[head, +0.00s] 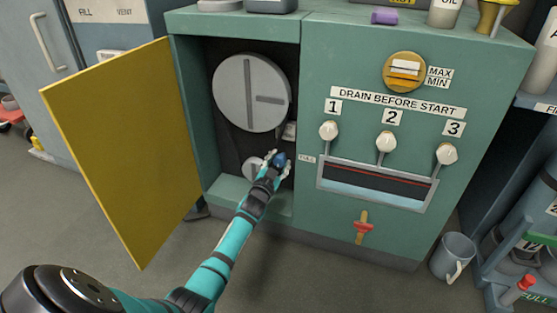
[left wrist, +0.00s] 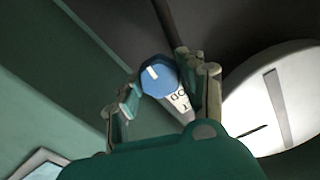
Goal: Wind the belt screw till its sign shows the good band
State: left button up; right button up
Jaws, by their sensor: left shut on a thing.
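The belt screw appears as a blue knob (head: 280,158) inside the open bay of the green cabinet, low and right of the large grey pulley wheel (head: 250,92). My left gripper (head: 272,165) reaches into the bay and is shut on the knob. In the left wrist view the blue knob (left wrist: 157,79) has a white mark on its face and sits between the fingers. A pale lettered part (left wrist: 180,102) shows beside it, only partly readable. A small pale plate (head: 289,130) above the knob may be the sign; its reading is too small to tell. My right gripper is out of view.
The yellow door (head: 125,150) stands open left of the bay. A smaller wheel (head: 253,167) is partly hidden behind my gripper. Three white-knobbed levers (head: 386,142) and a red-handled valve (head: 362,228) are on the front at right.

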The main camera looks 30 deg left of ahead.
pick_arm(q)
jog(key=o, duration=1.2)
jog(key=v, duration=1.2)
